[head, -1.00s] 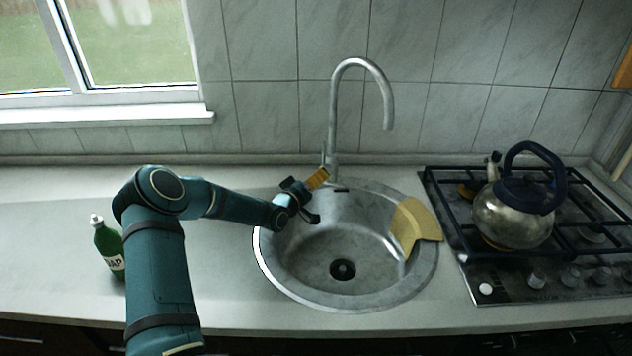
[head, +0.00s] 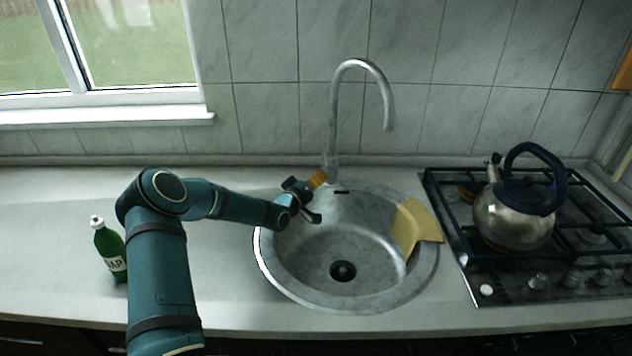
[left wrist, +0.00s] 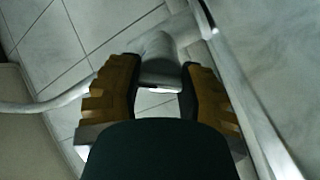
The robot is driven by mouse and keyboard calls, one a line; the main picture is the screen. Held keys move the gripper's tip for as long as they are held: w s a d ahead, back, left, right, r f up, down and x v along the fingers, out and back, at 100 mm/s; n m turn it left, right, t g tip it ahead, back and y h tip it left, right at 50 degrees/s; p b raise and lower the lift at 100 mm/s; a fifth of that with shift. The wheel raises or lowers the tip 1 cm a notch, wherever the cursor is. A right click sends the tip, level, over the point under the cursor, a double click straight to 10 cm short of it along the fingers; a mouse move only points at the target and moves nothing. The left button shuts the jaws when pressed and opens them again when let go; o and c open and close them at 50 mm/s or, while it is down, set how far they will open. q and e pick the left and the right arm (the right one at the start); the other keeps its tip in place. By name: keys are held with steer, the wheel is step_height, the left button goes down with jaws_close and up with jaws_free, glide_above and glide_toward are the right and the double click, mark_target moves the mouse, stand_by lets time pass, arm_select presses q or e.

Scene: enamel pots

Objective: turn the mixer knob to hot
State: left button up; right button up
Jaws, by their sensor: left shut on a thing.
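The mixer tap (head: 336,120) is a tall grey gooseneck at the back rim of the sink. Its knob is at the foot of the tap, largely hidden behind my fingers in the head view. My left gripper (head: 319,180), with yellow ridged fingertips, reaches the tap's base from the left. In the left wrist view the two fingers of my left gripper (left wrist: 160,92) lie on either side of the pale metal tap part (left wrist: 156,62) and are shut on it. The exact contact is partly hidden by the dark gripper body. My right gripper is not in view.
The round steel sink (head: 300,285) lies below my left forearm, with a yellow cloth (head: 414,226) over its right rim. A green soap bottle (head: 108,248) stands left of my arm. A kettle (head: 513,215) stands on the gas hob (head: 520,289) at right.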

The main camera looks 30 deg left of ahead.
arm_select(q)
steer(key=shift+f+n, duration=0.1)
steer(key=shift+n, duration=0.2)
steer(key=n+b, duration=0.1)
steer(key=n, duration=0.2)
steer(key=shift+b, duration=0.35)
steer(key=n+b, duration=0.1)
steer(key=n, duration=0.3)
steer(key=shift+d, duration=0.1)
steer(key=n, duration=0.4)
steer(key=shift+b, duration=0.35)
steer(key=shift+n, duration=2.1)
steer(key=shift+r, duration=0.2)
steer(key=o, duration=1.2)
